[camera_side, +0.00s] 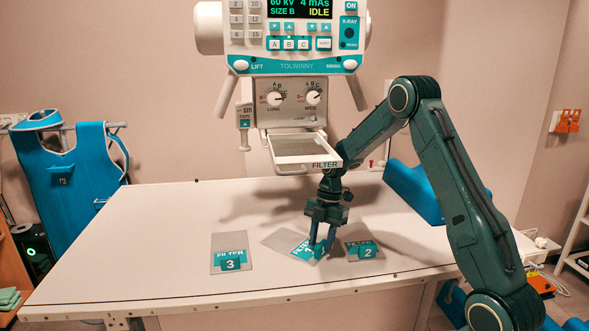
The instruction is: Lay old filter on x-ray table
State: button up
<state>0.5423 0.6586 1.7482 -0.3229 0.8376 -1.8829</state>
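Three flat grey filters with teal labels and tabs lie on the white x-ray table (150,240). The filter marked 3 (229,246) is at the left, and the filter marked 2 (356,241) is at the right. Between them a third filter (281,239) lies turned at an angle, its number partly hidden by my fingers. My gripper (320,245) points down, with its fingertips at this middle filter's tab. I cannot tell whether the fingers are closed on the tab or apart from it. The filter tray (305,156) of the x-ray head is pulled out.
The x-ray head (290,38) hangs above the table, with its tray close to my wrist. A blue cushion (414,190) lies at the back right. A blue apron (68,185) hangs at the left. The table's left part is clear.

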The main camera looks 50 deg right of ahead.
jog(key=v, duration=1)
jog(key=shift+r, duration=0.25)
jog(key=shift+s+d, duration=0.1)
jog(key=s+a+r+m+t+h, duration=0.1)
jog(key=s+a+r+m+t, duration=0.1)
jog(key=s+a+r+m, duration=0.3)
jog(key=s+a+r+m+t+h, duration=0.1)
jog(key=s+a+r+m+t, duration=0.2)
jog(key=s+a+m, duration=1)
jog(key=s+a+r, duration=0.2)
jog(key=s+r, duration=0.1)
jog(key=s, duration=0.3)
jog(key=shift+a+r+t+h, duration=0.2)
jog(key=shift+a+t+h, duration=0.1)
jog(key=shift+h, duration=0.1)
